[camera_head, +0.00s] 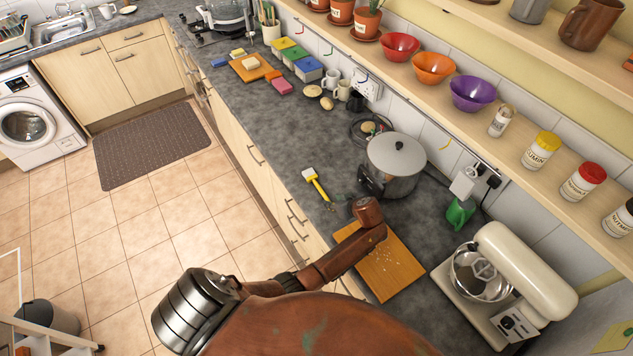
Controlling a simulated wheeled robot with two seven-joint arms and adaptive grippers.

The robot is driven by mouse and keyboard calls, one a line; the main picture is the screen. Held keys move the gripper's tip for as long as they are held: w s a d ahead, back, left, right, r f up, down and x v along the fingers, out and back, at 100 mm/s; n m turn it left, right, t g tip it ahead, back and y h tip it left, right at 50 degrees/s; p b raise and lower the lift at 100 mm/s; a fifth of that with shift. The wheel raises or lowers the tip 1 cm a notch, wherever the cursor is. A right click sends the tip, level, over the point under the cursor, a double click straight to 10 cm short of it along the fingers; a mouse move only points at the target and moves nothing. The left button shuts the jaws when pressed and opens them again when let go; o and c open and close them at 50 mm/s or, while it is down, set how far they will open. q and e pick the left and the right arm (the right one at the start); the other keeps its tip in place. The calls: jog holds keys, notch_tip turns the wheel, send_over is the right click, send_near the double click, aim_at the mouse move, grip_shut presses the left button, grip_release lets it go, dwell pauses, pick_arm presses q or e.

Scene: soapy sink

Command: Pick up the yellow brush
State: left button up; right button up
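The yellow brush (315,183) lies on the dark grey worktop near its front edge. It has a yellow handle and a pale head, and nothing touches it. My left arm reaches in from the bottom left, with a round metal joint and rusty brown links. Its far end, where the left gripper (367,211) shows, is over the worktop to the right of the brush and apart from it. My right gripper does not show.
An orange cutting board (393,272) with crumbs lies under my arm. A lidded pot (394,164) stands behind, with a green bottle (460,212) and a cream stand mixer (505,283) to the right. A shelf (480,110) overhangs the back. The worktop around the brush is mostly clear.

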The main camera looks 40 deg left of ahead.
aim_at(328, 199)
pick_arm(q)
jog(key=x, duration=0.2)
jog(key=shift+a+f+p, duration=0.2)
jog(key=shift+p, duration=0.15)
jog(key=shift+w+a+f, duration=0.2)
jog(key=shift+a+f, duration=0.2)
jog(key=shift+f, duration=0.1)
jog(key=c, duration=0.7)
jog(key=shift+c, duration=0.8)
grip_shut()
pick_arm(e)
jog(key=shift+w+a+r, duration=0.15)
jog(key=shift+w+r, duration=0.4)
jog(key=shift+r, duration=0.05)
